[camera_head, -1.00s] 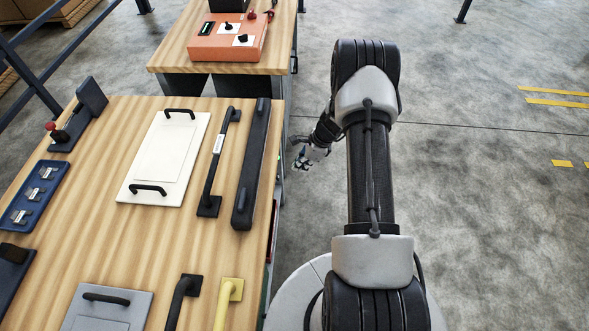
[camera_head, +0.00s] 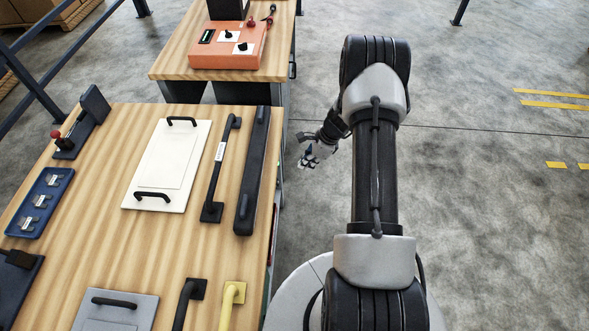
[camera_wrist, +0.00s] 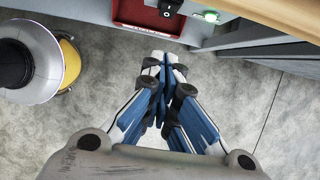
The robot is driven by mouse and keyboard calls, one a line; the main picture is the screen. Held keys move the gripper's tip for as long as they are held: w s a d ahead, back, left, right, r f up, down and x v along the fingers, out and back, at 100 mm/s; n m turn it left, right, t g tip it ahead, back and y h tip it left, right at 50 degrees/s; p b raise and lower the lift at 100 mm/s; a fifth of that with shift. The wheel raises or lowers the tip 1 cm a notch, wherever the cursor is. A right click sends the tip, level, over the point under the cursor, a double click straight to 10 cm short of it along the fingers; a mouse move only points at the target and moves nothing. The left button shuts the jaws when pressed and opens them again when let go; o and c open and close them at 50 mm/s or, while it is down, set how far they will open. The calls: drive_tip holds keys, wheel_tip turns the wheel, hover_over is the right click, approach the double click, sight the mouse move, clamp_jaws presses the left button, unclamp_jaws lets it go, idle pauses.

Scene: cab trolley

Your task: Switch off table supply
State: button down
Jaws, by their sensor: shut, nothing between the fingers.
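In the wrist view, a red panel (camera_wrist: 130,14) shows at the top edge, below the wooden table edge. I cannot tell the switch's setting or read the label. My gripper (camera_wrist: 161,62) is shut and empty, apart from the panel and over the floor. In the head view my gripper (camera_head: 309,159) hangs low, right of the tables, near the gap between them.
The near wooden table (camera_head: 80,250) holds a white panel (camera_head: 168,165), handles, a blue tray (camera_head: 40,203) and a lever unit (camera_head: 82,122). An orange control box (camera_head: 228,46) with knobs stands on the far table (camera_head: 172,66). The floor (camera_head: 480,220) at right is clear.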

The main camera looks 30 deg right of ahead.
drive_tip(key=shift+d+f+p, duration=0.1)
drive_tip(key=shift+f+p, duration=0.1)
drive_tip(key=shift+p, duration=0.1)
drive_tip(key=w+a+r+b+x, duration=0.1)
drive_tip(key=a+b+x, duration=0.1)
drive_tip(key=x, duration=1)
drive_tip(key=shift+w+a+f+b, duration=0.25)
drive_tip(key=shift+w+f+b, duration=0.05)
drive_tip(key=shift+b, duration=0.35)
